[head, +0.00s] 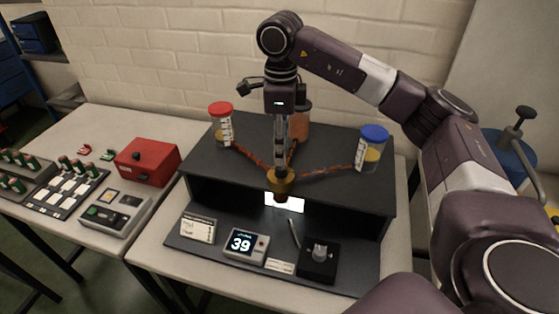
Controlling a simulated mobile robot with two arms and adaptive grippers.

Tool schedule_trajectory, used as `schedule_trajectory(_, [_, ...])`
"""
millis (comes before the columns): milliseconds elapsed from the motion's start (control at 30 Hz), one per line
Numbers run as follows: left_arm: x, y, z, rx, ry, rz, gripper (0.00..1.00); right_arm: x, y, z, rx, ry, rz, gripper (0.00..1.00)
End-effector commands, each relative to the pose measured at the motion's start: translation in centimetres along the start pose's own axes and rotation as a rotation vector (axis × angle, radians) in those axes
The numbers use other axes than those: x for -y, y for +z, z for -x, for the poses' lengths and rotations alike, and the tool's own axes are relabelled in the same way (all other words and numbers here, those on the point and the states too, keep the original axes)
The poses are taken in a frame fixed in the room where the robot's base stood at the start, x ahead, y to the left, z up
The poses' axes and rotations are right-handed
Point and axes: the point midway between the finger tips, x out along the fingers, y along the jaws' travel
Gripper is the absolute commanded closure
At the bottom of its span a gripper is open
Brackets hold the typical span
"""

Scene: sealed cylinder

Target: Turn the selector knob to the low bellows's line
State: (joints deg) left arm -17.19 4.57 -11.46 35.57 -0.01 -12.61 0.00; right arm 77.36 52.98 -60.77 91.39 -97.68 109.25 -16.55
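A brass-coloured hub (281,181), which looks like the selector knob, sits at the front of the black stand (235,170), where three orange-brown lines meet. One line runs to a red-capped bellows canister (221,128) at left, one to a blue-capped canister (371,150) at right. A third goes back to an orange canister (300,124), partly hidden behind my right gripper. I cannot tell which is low. My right gripper (281,164) points down just above the hub; its fingers look close together, but contact is unclear. My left gripper is out of view.
Below the stand are a display reading 39 (245,244), a white label card (198,229) and a black box with a grey knob (319,257). A red box (147,161) and a grey keypad device (115,213) stand on the left table.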

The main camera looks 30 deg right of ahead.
Motion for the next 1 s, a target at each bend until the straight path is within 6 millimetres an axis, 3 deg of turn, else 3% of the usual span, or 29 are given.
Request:
schedule_trajectory(333, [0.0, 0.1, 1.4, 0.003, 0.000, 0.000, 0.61, -0.1, 0.0, -4.8, 0.001, 0.002, 0.000, 0.61])
schedule_trajectory(700, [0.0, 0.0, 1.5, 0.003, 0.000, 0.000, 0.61, -0.1, 0.1, -5.5, 0.003, 0.001, 0.001, 0.62])
schedule_trajectory(1000, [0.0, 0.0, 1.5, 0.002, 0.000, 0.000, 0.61, -0.1, 0.1, -5.5, 0.003, 0.001, 0.001, 0.95])
